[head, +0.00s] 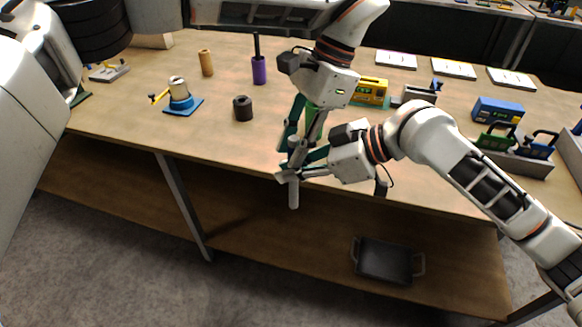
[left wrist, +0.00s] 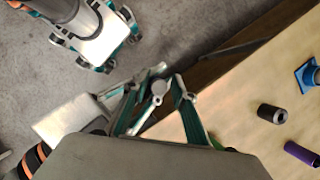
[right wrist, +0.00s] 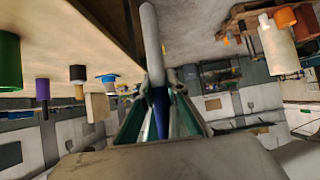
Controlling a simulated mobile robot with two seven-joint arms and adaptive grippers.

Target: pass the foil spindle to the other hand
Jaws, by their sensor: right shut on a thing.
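The foil spindle (head: 294,194) is a pale grey rod, held upright in front of the table's front edge. My right gripper (head: 291,174) is shut on it, reaching in from the right. The rod rises tall between the fingers of my right gripper (right wrist: 157,95) in the right wrist view. My left gripper (head: 300,148) reaches down from above to the spindle's upper part. In the left wrist view its fingers are spread on either side of the spindle's round end (left wrist: 158,88). I cannot tell whether they touch it.
On the table (head: 150,118) stand a purple cylinder (head: 259,72), a tan cylinder (head: 206,64), a black cylinder (head: 243,108) and a blue-based stand (head: 184,105). A yellow box (head: 371,88) is behind my arms. A dark tray (head: 386,260) lies on the lower shelf. The table's left front is clear.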

